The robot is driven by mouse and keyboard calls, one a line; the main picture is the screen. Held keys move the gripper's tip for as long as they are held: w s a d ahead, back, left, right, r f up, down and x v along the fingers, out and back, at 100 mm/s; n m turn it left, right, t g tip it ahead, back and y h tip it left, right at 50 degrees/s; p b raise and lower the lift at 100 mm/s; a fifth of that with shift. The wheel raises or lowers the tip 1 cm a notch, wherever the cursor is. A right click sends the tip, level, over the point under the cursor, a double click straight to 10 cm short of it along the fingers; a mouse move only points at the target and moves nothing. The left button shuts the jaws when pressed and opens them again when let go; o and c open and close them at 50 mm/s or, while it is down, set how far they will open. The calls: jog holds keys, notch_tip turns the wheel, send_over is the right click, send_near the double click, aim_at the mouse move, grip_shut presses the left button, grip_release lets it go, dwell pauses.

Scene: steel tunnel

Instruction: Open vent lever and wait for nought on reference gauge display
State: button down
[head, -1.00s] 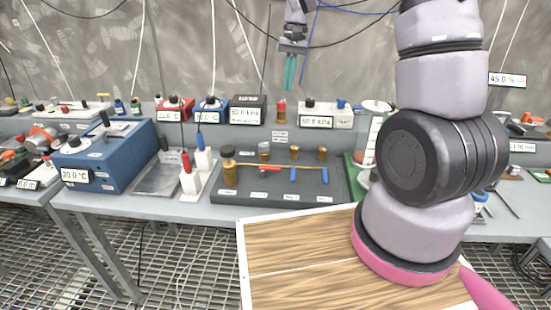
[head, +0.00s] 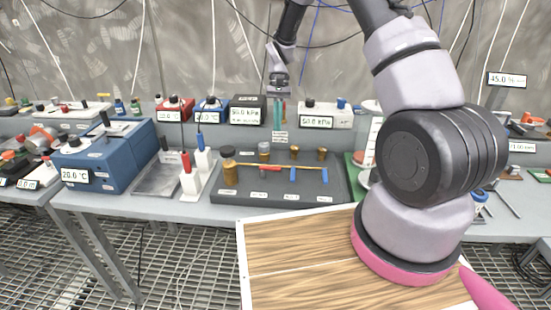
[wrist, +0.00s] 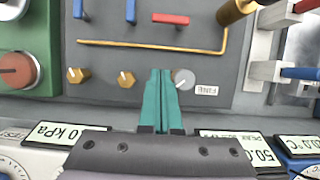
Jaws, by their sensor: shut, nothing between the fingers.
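A dark grey manifold board (head: 262,188) lies on the bench with a brass tube, a red lever (head: 270,168) and two blue levers (head: 293,174). I cannot read which label marks the vent. The wrist view shows the red lever (wrist: 170,19) and the blue levers (wrist: 130,10) at its top. My gripper (head: 279,124) is shut and empty, pointing down behind the board. Its teal fingers (wrist: 160,80) show near the round knob (wrist: 183,79), apart from the levers. A black display box (head: 246,115) and a white one (head: 317,121) both read about 50.0 kPa.
A blue temperature box (head: 108,155) is farther left. A wood-topped panel (head: 290,255) lies in front. A green-based apparatus (head: 357,178) stands right.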

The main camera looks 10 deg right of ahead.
jog(key=x, duration=0.9)
jog(key=s, duration=0.2)
jog(key=s+a, duration=0.1)
jog(key=shift+s+f, duration=0.1)
jog(key=shift+f, duration=0.25)
jog(key=shift+s+a, duration=0.1)
jog(key=shift+s, duration=0.35)
jog(key=shift+s, duration=0.1)
